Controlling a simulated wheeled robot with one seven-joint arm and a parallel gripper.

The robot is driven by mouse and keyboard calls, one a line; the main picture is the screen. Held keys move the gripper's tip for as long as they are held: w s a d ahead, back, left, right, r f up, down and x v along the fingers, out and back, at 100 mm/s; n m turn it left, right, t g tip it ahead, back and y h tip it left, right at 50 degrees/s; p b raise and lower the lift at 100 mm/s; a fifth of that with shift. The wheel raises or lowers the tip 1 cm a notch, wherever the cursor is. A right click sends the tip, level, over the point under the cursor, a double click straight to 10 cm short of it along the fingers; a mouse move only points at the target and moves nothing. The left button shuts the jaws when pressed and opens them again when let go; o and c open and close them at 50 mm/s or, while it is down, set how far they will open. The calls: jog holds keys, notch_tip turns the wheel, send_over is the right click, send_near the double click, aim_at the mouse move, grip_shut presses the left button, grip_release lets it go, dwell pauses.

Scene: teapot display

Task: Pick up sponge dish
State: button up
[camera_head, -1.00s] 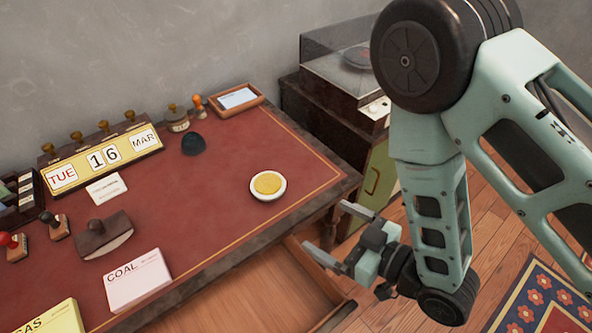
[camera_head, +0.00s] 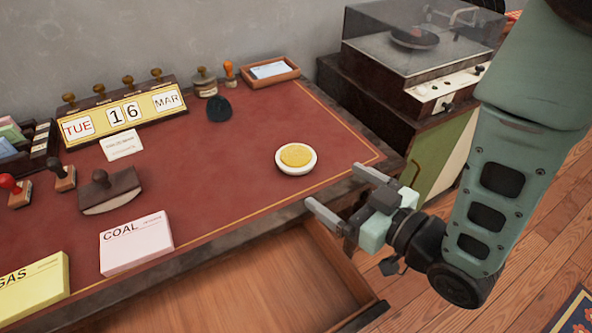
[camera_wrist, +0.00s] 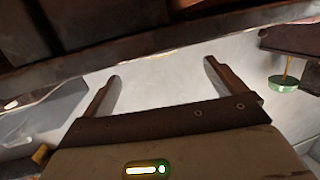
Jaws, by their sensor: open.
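The sponge dish (camera_head: 311,165) is a small round white dish with a yellow sponge (camera_head: 296,155) in it. It stands on the red desk top near the front right edge in the head view. My gripper (camera_head: 333,186) is open and empty, its two fingers apart and pointing left toward the desk. It is at the desk's front right edge, to the lower right of the dish and apart from it. In the wrist view the open fingers (camera_wrist: 160,72) have nothing between them. I cannot make out the dish there.
An open drawer (camera_head: 345,268) juts out below the desk's front edge. A pink COAL pad (camera_head: 137,243), a brown blotter (camera_head: 110,190) and a dark blue object (camera_head: 219,108) stand further left. A record player (camera_head: 415,50) is at the back right. The desk top around the dish is clear.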

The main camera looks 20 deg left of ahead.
aim_at(307, 165)
jog(key=shift+w+a+f+b, duration=0.15)
jog(key=shift+a+f+b, duration=0.15)
jog(key=shift+b, duration=1.95)
jog(key=x, duration=0.6)
jog(key=r+b+x, duration=0.1)
jog(key=x, duration=0.3)
